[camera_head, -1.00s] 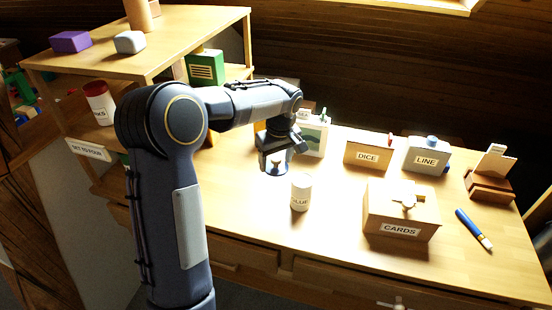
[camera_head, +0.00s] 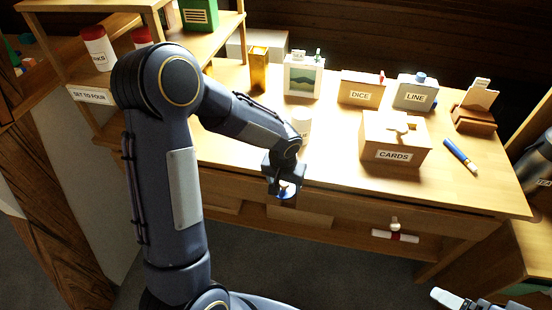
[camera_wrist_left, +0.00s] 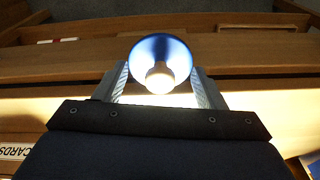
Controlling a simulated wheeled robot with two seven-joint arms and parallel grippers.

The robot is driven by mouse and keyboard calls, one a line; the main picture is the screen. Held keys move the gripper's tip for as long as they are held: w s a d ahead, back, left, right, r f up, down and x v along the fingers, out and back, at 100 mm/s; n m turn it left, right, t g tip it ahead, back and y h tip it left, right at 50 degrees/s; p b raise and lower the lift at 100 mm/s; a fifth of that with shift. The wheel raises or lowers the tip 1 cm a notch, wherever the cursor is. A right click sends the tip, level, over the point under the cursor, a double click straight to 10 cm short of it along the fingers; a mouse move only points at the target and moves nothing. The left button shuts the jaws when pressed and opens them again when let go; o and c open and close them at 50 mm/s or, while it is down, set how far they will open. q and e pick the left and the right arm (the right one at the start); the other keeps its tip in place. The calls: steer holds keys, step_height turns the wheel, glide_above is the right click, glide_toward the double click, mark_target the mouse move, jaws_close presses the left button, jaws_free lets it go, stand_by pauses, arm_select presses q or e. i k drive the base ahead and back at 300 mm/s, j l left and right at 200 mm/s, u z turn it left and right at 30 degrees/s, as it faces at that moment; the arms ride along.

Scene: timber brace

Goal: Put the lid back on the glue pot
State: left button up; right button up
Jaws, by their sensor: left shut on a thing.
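My left gripper (camera_head: 284,184) is shut on the lid (camera_head: 286,193), a blue disc with a pale knob. In the left wrist view the lid (camera_wrist_left: 150,48) sits between the two fingers. In the head view gripper and lid appear over the table's front edge and drawer fronts, nearer than the pot. The glue pot (camera_head: 303,122), a white cylinder, stands on the table behind my left forearm, which hides much of it and its label. Part of what seems to be my right gripper (camera_head: 452,299) shows at the bottom right; its jaw state is unclear.
The table (camera_head: 225,140) also holds a CARDS box (camera_head: 395,140), a DICE box (camera_head: 358,90), a LINE box (camera_head: 415,94), a picture box (camera_head: 303,78) and a blue brush (camera_head: 460,156). A shelf (camera_head: 97,93) stands at left. Bare tabletop lies around the pot.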

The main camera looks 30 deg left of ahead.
mark_target(301, 117)
steer(key=l+u, duration=0.2)
steer(key=u, duration=0.15)
steer(key=l+u, duration=0.45)
steer(key=u, duration=0.25)
